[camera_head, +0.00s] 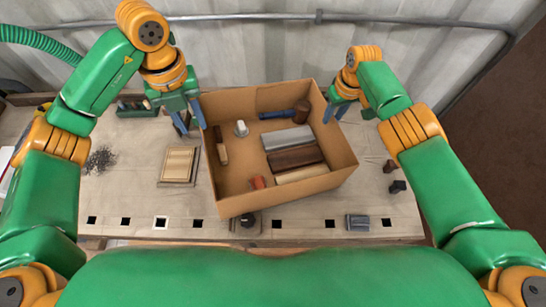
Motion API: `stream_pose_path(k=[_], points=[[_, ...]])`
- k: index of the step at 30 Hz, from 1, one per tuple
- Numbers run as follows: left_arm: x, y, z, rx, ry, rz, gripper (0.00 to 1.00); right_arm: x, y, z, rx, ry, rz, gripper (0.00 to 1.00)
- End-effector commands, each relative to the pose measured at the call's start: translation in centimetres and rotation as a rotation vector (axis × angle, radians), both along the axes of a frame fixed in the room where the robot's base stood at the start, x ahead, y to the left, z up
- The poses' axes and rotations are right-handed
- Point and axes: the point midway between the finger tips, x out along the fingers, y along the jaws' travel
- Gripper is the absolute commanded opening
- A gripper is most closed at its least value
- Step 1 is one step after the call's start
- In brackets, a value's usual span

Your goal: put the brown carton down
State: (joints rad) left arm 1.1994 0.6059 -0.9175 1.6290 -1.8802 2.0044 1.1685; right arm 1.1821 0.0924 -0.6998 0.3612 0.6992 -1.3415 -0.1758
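The brown carton (290,197) is an open-topped box in the middle of the camera_head view, turned slightly on the workbench. It holds grey, dark brown and pale blocks, a blue-handled mallet and small items. Whether its hidden bottom touches the bench fully, I cannot tell. My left gripper (190,120) is at the carton's left wall near the back corner, its blue fingers spread apart. My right gripper (336,111) is at the right wall near the back, its fingers also apart, one seeming inside the rim and one outside. Contact with the walls is unclear.
The wooden workbench (125,190) has a row of square slots along its front. A wooden panel (179,165) lies left of the carton, with a dark wire heap (99,160) further left. A grey block (357,222) lies at front right. Small dark pieces (397,187) stand at right.

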Motion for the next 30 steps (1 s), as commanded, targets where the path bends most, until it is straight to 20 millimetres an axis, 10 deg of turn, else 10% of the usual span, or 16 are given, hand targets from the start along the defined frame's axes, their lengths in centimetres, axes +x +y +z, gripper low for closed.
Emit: stream_pose_path(k=[16, 30], points=[[0.0, 0.0, 0.0, 0.0, 0.001, 0.0, 0.35, -1.2, -0.5, 10.7, -0.002, -0.004, -0.001, 0.35], [0.0, 0.0, 0.0, 0.0, 0.001, 0.0, 0.35, -1.5, -0.5, 11.8, -0.001, 0.0, 0.0, 0.35]])
